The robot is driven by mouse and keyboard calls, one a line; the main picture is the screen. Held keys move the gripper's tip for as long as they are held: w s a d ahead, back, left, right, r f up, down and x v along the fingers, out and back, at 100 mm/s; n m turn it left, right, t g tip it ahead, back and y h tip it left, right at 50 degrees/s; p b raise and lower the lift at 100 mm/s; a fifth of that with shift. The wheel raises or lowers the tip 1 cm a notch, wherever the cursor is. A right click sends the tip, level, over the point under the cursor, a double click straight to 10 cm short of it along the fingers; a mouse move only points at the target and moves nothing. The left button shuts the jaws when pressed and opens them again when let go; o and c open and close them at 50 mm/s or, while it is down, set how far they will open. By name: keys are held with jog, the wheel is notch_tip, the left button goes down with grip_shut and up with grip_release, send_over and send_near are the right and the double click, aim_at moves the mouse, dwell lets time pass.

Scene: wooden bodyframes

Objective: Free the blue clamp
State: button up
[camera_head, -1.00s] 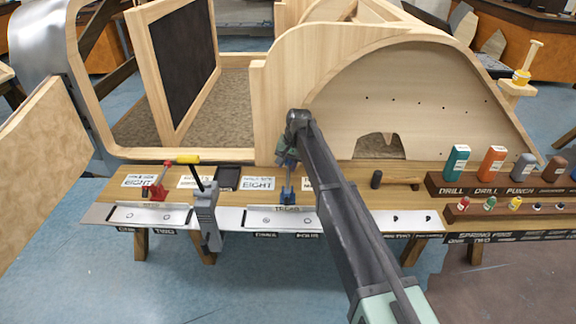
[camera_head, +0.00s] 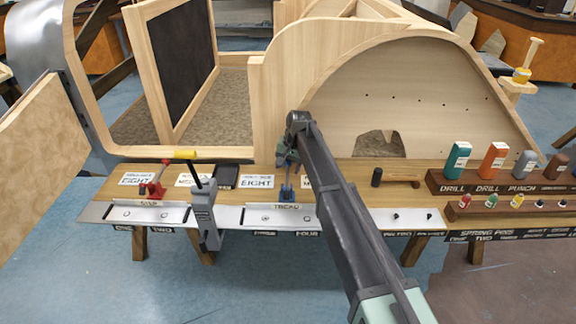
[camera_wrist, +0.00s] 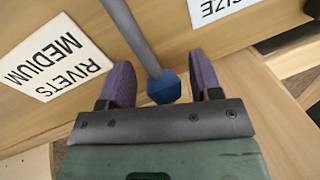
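The blue clamp (camera_head: 287,192) stands at the bench's front edge, over the metal strip marked TREAD (camera_head: 270,217). In the head view my gripper (camera_head: 287,158) is just above it and hides its upper part. In the wrist view my gripper (camera_wrist: 160,78) is open, with its two purple fingers apart. A blue six-sided end (camera_wrist: 165,88) on a grey rod (camera_wrist: 134,35) lies between the fingers, with a gap visible on both sides. It appears to be the clamp's handle. Whether anything touches a finger cannot be told.
A hammer (camera_head: 400,180) lies to the right, beside racks of coloured bottles (camera_head: 458,158). A tall wooden frame (camera_head: 275,90) rises behind my gripper.

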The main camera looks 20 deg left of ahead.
notch_tip(320, 180, up, 11)
jog(key=d+p, duration=0.2)
jog(key=p, duration=0.8)
jog(key=shift+w+f+p, duration=0.15)
jog(key=shift+f+p, duration=0.05)
jog(key=shift+p, duration=0.1)
jog(key=shift+c, duration=0.4)
